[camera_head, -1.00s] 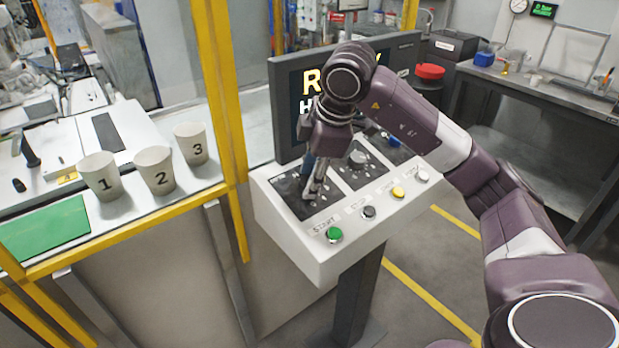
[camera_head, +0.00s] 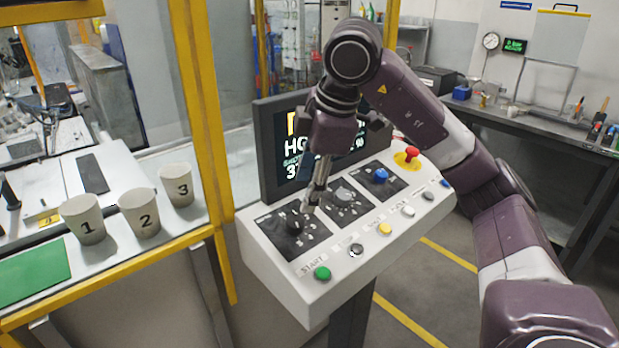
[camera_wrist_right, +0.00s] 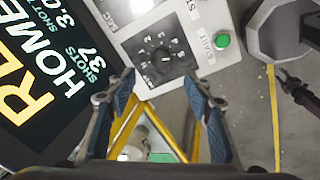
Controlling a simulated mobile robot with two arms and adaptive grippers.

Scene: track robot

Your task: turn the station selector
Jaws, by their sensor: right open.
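The control panel (camera_head: 340,265) has several dials and buttons. A black knob (camera_head: 294,219) stands on its left dark plate, close to the green START button (camera_head: 322,273). In the right wrist view the same knob (camera_wrist_right: 162,53) sits in a ring of numbers, just past my fingertips. Another dial (camera_head: 345,195) is on the middle plate. I cannot read which plate is marked as the station selector. My right gripper (camera_head: 311,207) points down just right of the left knob; its fingers (camera_wrist_right: 159,80) are spread and empty.
A dark screen (camera_head: 290,160) stands behind the panel. A red mushroom button (camera_head: 411,154) is at the panel's right end. Yellow frame posts (camera_head: 200,110) and numbered cups (camera_head: 139,212) are at left. A workbench (camera_head: 545,135) stands at right.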

